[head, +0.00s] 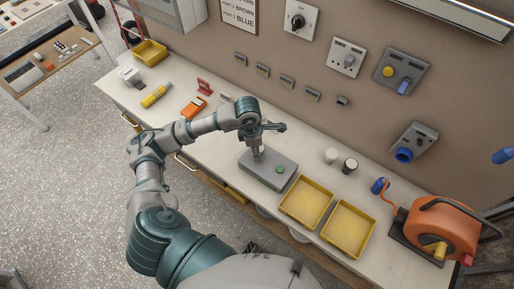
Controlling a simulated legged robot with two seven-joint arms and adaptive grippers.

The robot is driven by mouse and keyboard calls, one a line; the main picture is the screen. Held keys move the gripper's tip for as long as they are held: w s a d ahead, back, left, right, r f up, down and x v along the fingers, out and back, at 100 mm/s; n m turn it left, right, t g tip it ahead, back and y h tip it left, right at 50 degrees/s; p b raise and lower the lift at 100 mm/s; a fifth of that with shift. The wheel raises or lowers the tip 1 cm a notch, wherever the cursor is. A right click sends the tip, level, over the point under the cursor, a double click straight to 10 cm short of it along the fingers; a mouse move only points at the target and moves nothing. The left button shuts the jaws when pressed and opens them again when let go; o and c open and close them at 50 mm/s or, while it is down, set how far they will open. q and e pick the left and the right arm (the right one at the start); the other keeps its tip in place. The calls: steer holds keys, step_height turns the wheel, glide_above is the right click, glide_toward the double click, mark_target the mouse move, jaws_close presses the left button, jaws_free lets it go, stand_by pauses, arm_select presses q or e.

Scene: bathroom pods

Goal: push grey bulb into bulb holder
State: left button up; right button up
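My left gripper (257,154) points down at the left part of a grey box (272,182) on the workbench. The box has a green round button or lamp (280,170) on its top. The fingers look close together, but they are too small to tell whether they are shut or hold anything. I cannot make out a grey bulb or a bulb holder for sure; the fingers cover the spot on the box under them. My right gripper is not in view.
Two yellow trays (305,182) (373,231) stand right of the box. A white cup-like item (331,155) and a dark one (349,165) stand behind them. An orange cable reel (440,232) fills the right end. An orange meter (193,107) lies to the left. Sockets line the wall.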

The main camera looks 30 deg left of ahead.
arm_select(q)
steer(key=o, duration=0.5)
steer(key=r, duration=0.4)
steer(key=a+r, duration=0.1)
steer(key=r, duration=0.6)
steer(key=shift+s+a+r, duration=0.15)
steer(key=shift+s+r, duration=0.2)
steer(key=shift+r, duration=0.05)
